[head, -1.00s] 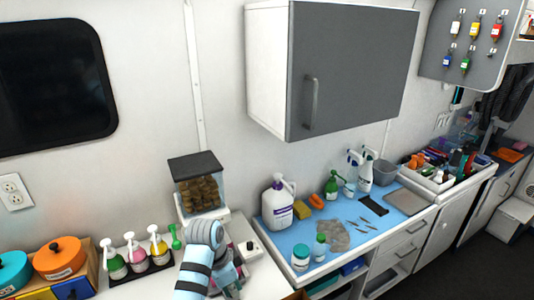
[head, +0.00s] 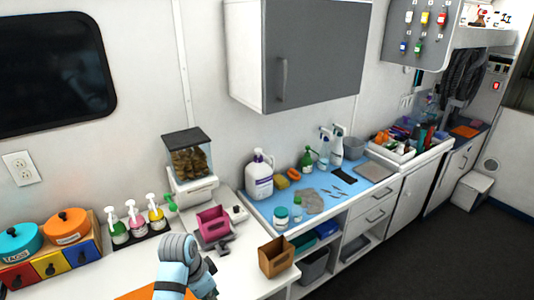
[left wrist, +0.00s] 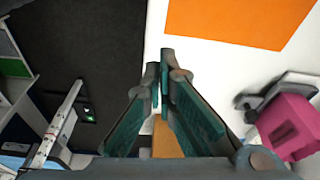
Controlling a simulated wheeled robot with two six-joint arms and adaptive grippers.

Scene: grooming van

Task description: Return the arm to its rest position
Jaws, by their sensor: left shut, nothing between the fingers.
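My left arm (head: 178,270) with light blue and dark bands rises from the bottom of the head view, over the white counter. Its gripper fingers cannot be made out clearly there. In the left wrist view my left gripper (left wrist: 162,75) has its two teal-padded fingers together at the tips, with nothing between them. A pink open box (head: 212,223) stands on the counter beyond the arm; it also shows at the right of the left wrist view (left wrist: 290,127). My right gripper is not in view.
A brown wooden box (head: 277,257) sits near the counter's front edge. An orange sheet (head: 142,293) lies on the counter at the bottom. Pump bottles (head: 137,221) and a treat dispenser (head: 187,160) stand at the back. Dark floor (head: 420,255) is clear at right.

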